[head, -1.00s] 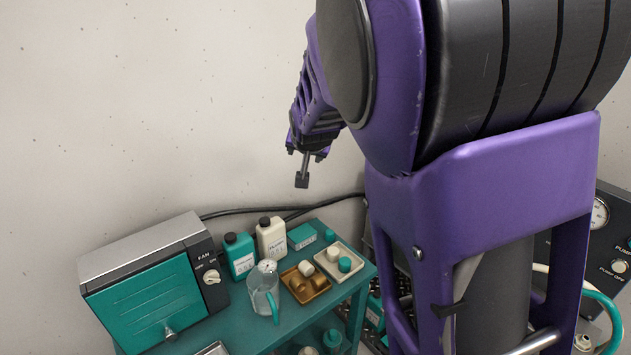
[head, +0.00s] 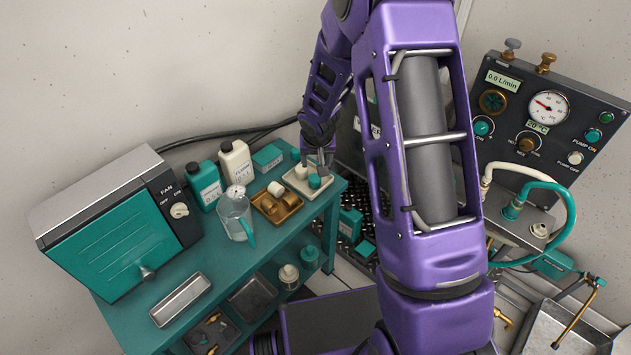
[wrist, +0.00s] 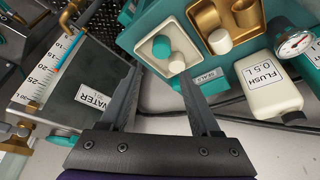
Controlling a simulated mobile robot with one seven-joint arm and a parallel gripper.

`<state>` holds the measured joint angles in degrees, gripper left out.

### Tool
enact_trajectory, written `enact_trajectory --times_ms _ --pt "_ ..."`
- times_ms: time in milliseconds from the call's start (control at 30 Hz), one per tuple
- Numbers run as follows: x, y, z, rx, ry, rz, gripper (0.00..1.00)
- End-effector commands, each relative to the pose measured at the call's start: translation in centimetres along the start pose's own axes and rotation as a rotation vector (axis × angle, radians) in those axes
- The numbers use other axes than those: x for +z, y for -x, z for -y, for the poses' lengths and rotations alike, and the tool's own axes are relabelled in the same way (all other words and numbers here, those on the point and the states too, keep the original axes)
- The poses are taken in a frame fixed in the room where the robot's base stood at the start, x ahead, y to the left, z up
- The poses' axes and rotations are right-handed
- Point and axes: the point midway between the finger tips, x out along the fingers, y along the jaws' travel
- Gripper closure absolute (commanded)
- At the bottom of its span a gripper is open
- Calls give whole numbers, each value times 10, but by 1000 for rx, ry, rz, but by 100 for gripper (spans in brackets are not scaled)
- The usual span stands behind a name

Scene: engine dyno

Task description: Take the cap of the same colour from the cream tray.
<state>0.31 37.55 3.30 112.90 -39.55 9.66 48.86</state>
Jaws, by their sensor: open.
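The cream tray (head: 296,184) stands at the right end of the teal bench top. It holds a cream cap (head: 301,171) and a teal cap (head: 314,182). In the wrist view the teal cap (wrist: 161,47) lies farther from my gripper and the cream cap (wrist: 176,64) nearer, by the tray's edge (wrist: 150,66). My gripper (wrist: 161,78) is open and empty, pointing at the tray, with the cream cap seen between its fingertips. In the head view my gripper (head: 324,170) is over the tray's back right side and hides part of it.
A brass tray (head: 279,220) with brass caps and a cream cap (head: 276,188) stands beside the cream tray. A clear jug (head: 233,215), teal bottle (head: 205,186), cream flush bottle (head: 236,163) and teal box (head: 267,158) stand close by.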

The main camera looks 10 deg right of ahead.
Motion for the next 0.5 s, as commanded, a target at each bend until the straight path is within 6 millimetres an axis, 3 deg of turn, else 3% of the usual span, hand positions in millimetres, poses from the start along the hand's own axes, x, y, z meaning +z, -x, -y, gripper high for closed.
enact_trajectory --times_ms 33,200,333,500 --pt "2 -16 0 1 1 3 36" --pt "2 -52 0 1 1 3 36" --pt "1 -73 0 0 1 0 36" --pt "0 -84 0 0 0 -1 36"
